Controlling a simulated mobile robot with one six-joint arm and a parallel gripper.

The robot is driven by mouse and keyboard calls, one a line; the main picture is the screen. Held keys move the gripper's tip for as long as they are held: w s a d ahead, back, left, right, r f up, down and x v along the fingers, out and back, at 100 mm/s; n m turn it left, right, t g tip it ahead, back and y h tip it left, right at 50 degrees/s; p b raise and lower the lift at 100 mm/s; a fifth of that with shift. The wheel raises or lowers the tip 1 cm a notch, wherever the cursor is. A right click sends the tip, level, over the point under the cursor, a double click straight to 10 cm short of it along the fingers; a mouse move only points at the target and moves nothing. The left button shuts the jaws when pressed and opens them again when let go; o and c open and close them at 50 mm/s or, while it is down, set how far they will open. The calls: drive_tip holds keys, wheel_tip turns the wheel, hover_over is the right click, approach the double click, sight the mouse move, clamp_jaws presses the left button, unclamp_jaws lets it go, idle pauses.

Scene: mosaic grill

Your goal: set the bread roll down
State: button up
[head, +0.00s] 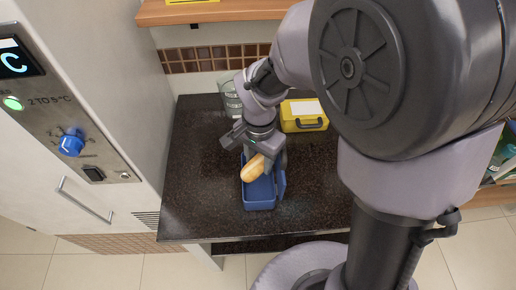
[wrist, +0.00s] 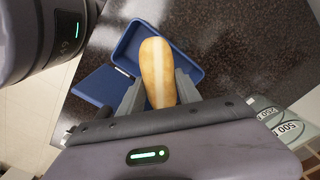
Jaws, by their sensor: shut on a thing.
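The bread roll (head: 252,168) is golden and long, and it sits between the fingers of my gripper (head: 262,163). In the wrist view, the roll (wrist: 157,68) shows in front of my gripper (wrist: 160,90), whose two fingers press its sides. Under the roll is an open blue box (head: 259,204) on the dark counter; its inside and flap also show in the wrist view (wrist: 190,50). The roll is over the box. I cannot tell whether it touches the box floor.
A yellow box (head: 303,116) with a dark handle stands behind on the counter (head: 200,190). A clear glass container (head: 231,98) stands at the back left. A white fridge (head: 100,110) borders the counter on the left. A wooden shelf (head: 215,10) hangs above. The counter's front left is bare.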

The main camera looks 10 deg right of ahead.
sight(260, 161)
drive_tip(key=shift+f+b, duration=0.6)
drive_tip(key=o, duration=1.1)
wheel_tip(260, 161, up, 14)
drive_tip(key=p, duration=0.6)
drive_tip(key=s+d+r+n+t, duration=0.1)
drive_tip(key=s+r+t, duration=0.1)
drive_tip(key=s+r, duration=0.1)
drive_tip(key=s+d+r+n+t+y, duration=0.1)
drive_tip(key=s+d+r+t, duration=0.1)
drive_tip(key=s, duration=0.3)
drive_tip(key=s+d+r+n+t+y, duration=0.1)
drive_tip(key=s+d+r+n, duration=0.1)
drive_tip(key=s+r, duration=0.1)
drive_tip(key=shift+s+d+r+t, duration=0.25)
drive_tip(key=shift+s+r+t, duration=0.1)
drive_tip(key=shift+s+t, duration=0.05)
